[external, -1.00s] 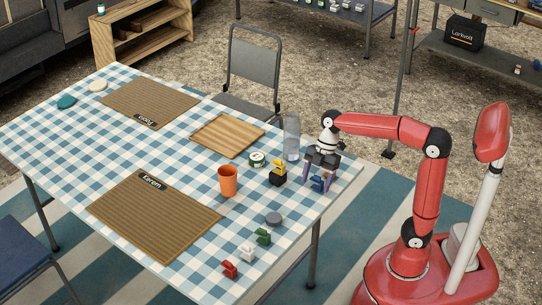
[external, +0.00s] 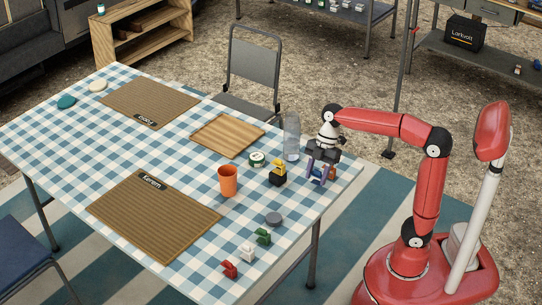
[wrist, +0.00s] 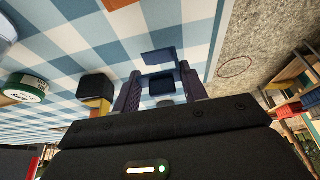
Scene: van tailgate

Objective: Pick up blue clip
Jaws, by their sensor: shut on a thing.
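The blue clip (external: 318,172) is between the two purple fingers of my gripper (external: 319,180) near the right edge of the checked table. In the wrist view the blue clip (wrist: 161,77) sits between the fingertips (wrist: 157,80), with a dark part in its middle. My gripper is shut on it. In the external view the fingers partly hide the clip, and it appears slightly above the tabletop.
A black block with a yellow clip (external: 278,174) stands just left of my gripper. A clear tumbler (external: 292,137), a round green-and-white tin (external: 257,159) and an orange cup (external: 228,181) are close by. Green (external: 263,236), white (external: 247,252) and red (external: 229,268) clips lie nearer the front.

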